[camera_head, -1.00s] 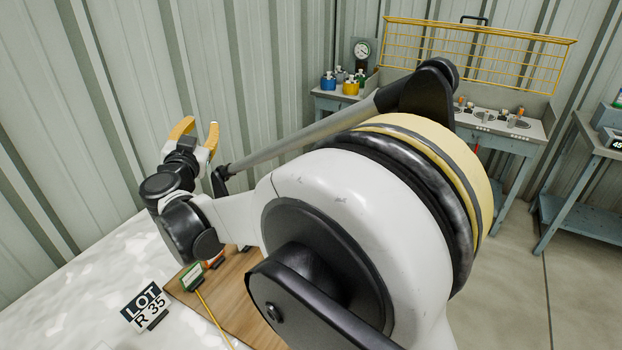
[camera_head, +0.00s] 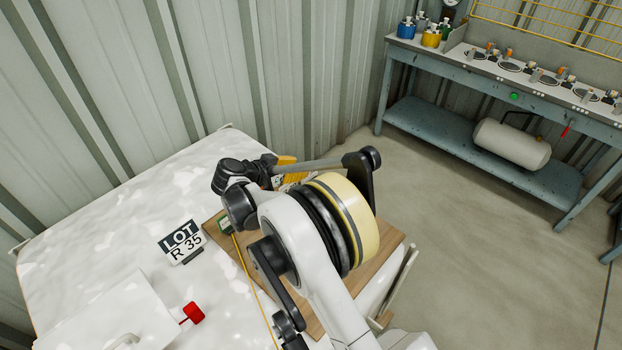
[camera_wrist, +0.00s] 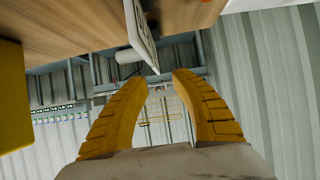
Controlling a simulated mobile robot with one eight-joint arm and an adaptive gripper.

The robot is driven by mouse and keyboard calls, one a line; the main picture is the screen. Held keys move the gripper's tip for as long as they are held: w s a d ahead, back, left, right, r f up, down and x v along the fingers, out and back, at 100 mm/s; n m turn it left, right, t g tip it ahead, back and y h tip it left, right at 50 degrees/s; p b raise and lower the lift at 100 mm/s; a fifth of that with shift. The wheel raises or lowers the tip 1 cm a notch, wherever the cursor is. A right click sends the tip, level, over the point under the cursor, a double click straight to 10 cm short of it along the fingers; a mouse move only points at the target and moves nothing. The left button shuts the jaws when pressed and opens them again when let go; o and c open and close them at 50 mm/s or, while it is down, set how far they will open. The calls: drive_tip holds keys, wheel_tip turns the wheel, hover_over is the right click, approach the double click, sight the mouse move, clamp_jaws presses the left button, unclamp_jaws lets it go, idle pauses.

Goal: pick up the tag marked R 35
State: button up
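The tag marked LOT R 35 (camera_head: 182,242), a dark and white plate on a dark foot, stands on the white bulk bag top (camera_head: 90,225), just left of the wooden board. My gripper (camera_head: 290,168) is over the far part of the board, to the right of and beyond the tag, with its yellow fingers partly hidden. In the wrist view my gripper (camera_wrist: 160,78) is open and its fingers are apart. A white plate (camera_wrist: 143,32) reaches close to the fingertips, not gripped; its marking cannot be read.
A red-knobbed part (camera_head: 193,313) and a white box (camera_head: 120,320) are at the front left. A blue workbench (camera_head: 480,150) stands apart at the right, with clear floor between.

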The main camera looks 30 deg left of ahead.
sight(309, 175)
drive_tip(key=b+x, duration=0.2)
drive_tip(key=x, duration=0.3)
drive_tip(key=shift+d+f, duration=0.25)
drive_tip(key=shift+f, duration=0.1)
drive_tip(key=shift+r, duration=0.1)
clamp_jaws()
